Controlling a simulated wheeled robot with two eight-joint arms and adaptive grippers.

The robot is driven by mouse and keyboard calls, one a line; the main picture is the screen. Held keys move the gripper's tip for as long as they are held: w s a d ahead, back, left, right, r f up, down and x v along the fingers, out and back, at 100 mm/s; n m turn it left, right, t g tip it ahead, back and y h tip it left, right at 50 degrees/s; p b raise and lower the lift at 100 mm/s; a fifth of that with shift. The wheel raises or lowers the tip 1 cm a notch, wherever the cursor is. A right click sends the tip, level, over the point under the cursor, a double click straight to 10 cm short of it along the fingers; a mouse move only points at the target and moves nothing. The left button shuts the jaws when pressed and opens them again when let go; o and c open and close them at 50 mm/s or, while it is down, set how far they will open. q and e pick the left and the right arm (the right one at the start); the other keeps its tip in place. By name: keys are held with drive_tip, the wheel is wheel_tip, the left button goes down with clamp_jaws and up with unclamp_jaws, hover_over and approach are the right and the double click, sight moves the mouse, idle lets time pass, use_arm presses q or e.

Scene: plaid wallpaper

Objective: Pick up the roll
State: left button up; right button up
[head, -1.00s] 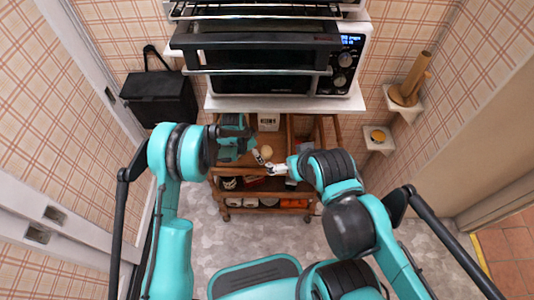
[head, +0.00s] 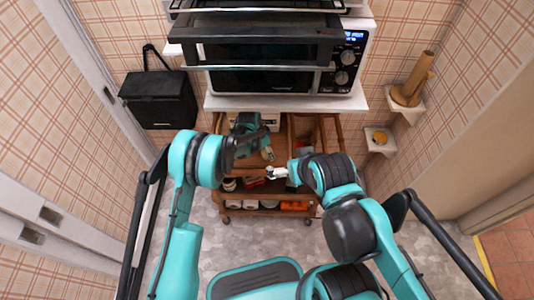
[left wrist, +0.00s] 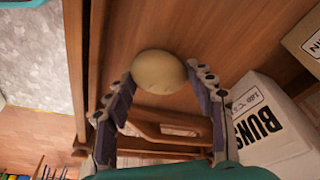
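The roll (left wrist: 158,72) is a round, tan bun on the brown wooden surface of the trolley. In the left wrist view it sits between and just beyond the fingertips of my left gripper (left wrist: 160,82), which is spread open. Whether a fingertip touches it I cannot tell. In the head view my left gripper (head: 266,153) reaches down over the trolley top, and I cannot make out the roll there. My right gripper (head: 272,173) is at the trolley's front edge, close by; its finger opening is too small to judge.
The wooden trolley (head: 230,204) has a lower shelf with several items. A white box marked BUNS (left wrist: 262,112) stands right of the roll. An oven (head: 270,80) on a white shelf overhangs the trolley. A black box (head: 160,98) hangs on the left wall.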

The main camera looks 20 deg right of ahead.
use_arm(q)
drive_tip(key=shift+c, duration=1)
